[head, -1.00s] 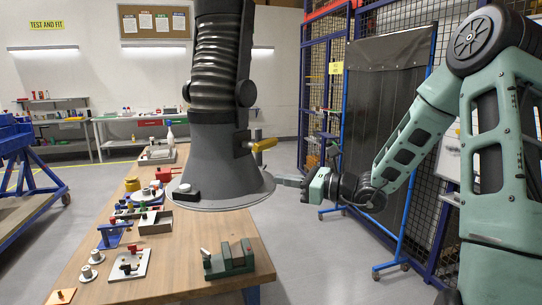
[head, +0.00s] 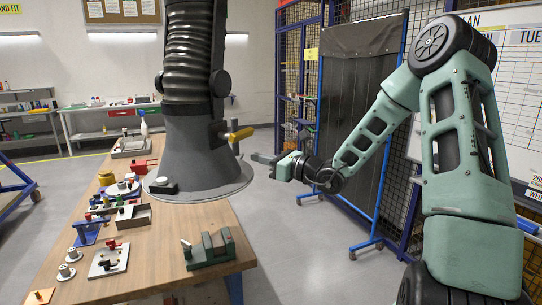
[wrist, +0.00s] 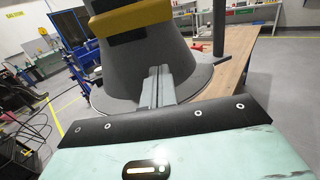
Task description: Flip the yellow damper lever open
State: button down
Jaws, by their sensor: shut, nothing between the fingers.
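The yellow damper lever (head: 240,135) sticks out to the right from the side of the dark grey extraction hood, low on its duct. In the wrist view the yellow lever (wrist: 125,18) is large at the top, in front of the hood cone. My gripper (head: 262,158) is shut and empty, just right of the hood and slightly below the lever, apart from it in the head view. In the wrist view the closed fingers (wrist: 158,80) point toward the hood cone, below the lever. Whether they touch anything cannot be told.
The hood (head: 195,150) hangs over the wooden bench (head: 150,265), its wide rim (head: 205,195) near my fingers. A green vise (head: 212,250) and several fixtures stand on the bench. A dark curtain screen (head: 358,105) stands behind my arm. The floor right of the bench is clear.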

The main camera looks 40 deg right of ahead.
jog(key=p+x, duration=0.1)
jog(key=x, duration=0.1)
jog(key=r+p+x, duration=0.1)
jog(key=x, duration=0.2)
jog(key=r, duration=0.1)
jog(key=s+p, duration=0.1)
jog(key=r+p, duration=0.1)
jog(key=shift+s+d+r, duration=0.3)
jog(key=shift+r, duration=0.05)
jog(key=shift+w+n+b, duration=0.1)
jog(key=shift+n+b, duration=0.2)
jog(key=shift+b, duration=0.25)
